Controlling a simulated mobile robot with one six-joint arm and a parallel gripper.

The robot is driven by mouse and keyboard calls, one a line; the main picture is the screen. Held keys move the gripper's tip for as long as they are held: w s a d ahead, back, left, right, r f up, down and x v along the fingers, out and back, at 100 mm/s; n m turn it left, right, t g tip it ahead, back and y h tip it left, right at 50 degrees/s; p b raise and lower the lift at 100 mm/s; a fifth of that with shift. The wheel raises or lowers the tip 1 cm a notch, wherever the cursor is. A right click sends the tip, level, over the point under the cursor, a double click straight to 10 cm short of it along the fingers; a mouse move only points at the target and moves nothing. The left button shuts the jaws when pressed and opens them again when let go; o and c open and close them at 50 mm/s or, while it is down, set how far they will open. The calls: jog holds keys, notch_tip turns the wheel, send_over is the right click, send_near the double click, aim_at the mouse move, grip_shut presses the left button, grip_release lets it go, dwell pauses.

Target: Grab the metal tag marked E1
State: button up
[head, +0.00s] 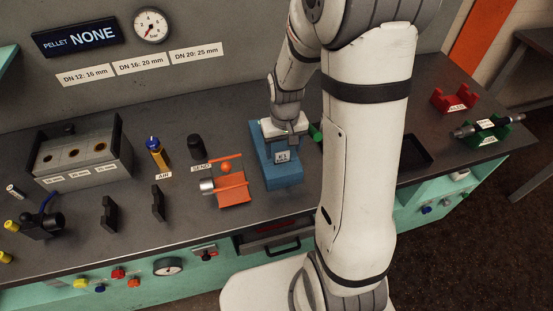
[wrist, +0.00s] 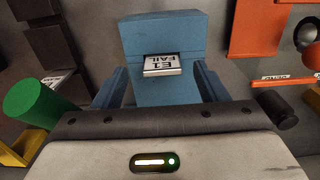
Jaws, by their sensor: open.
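The metal tag marked E1 (head: 282,156) shows at a blue holder (head: 283,180) on the bench, just in front of my gripper (head: 286,133). In the wrist view the tag (wrist: 166,65) reads "E1 FAIL", upside down, and juts from the face of the blue holder (wrist: 160,27). My gripper (wrist: 159,112) is open, facing the holder with the tag centred ahead of it. Nothing is seen held. Blue upright parts stand on both sides; I cannot tell my fingertips from the holder there.
An orange stand (head: 233,190) with a metal cylinder is left of the holder. A green part (wrist: 35,100) is close on the left in the wrist view. A black bottle (head: 196,147) and red (head: 454,100) and green (head: 487,132) cradles stand on the bench.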

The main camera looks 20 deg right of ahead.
aim_at(282, 154)
jog(key=shift+w+a+f+p, duration=0.1)
jog(key=shift+w+f+p, duration=0.05)
jog(key=shift+f, duration=0.8)
jog(key=shift+w+a+f+p, duration=0.1)
jog(key=shift+f+p, duration=0.05)
jog(key=shift+f, duration=0.75)
jog(key=shift+r, duration=0.1)
jog(key=c, duration=1.2)
